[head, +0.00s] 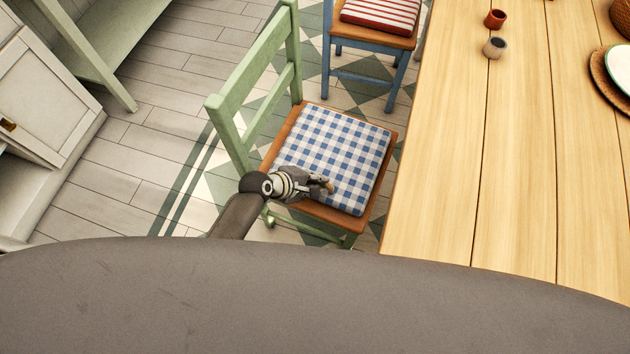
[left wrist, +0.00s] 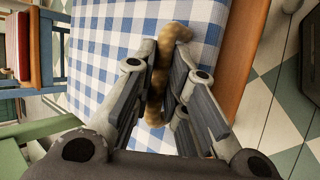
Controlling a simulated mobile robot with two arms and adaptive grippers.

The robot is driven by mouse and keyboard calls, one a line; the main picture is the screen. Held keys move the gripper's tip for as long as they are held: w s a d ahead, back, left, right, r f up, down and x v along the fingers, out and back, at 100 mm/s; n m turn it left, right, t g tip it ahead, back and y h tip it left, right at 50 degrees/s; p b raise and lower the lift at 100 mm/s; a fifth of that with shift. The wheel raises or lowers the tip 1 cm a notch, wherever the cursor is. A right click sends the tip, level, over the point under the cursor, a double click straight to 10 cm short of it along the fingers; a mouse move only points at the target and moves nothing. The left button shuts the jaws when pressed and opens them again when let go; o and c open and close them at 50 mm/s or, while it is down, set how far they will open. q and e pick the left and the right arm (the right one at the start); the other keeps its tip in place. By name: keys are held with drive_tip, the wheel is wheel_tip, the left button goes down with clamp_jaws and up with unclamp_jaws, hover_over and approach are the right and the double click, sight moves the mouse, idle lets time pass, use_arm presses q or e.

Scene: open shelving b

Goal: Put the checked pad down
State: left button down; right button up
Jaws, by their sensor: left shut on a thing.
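The blue-and-white checked pad (head: 345,150) lies flat over the brown seat (head: 268,165) of a green chair (head: 233,115). It fills much of the left wrist view (left wrist: 110,50). My left gripper (head: 322,187) is over the pad's near part, its fingers shut on a brown, fuzzy strap. The strap (left wrist: 160,75) rises between the fingers in the left wrist view and looks like part of the pad. Its joint with the pad is hidden. I cannot tell whether the pad's underside touches the seat everywhere. My right gripper is not in view.
A wooden table (head: 430,180) stands close to the right of the chair. A blue chair (head: 362,62) with a red-striped pad (head: 382,14) stands behind. Two small cups (head: 495,19) and a plate (head: 620,68) are on the table. Floor is clear at the left.

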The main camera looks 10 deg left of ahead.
use_arm(q)
drive_tip(key=c, duration=1.5)
unclamp_jaws()
drive_tip(key=shift+s+f, duration=0.1)
drive_tip(key=shift+o, duration=0.2)
drive_tip(key=p+v, duration=0.2)
drive_tip(key=v, duration=1)
drive_tip(key=shift+p, duration=0.35)
drive_tip(key=shift+a, duration=0.1)
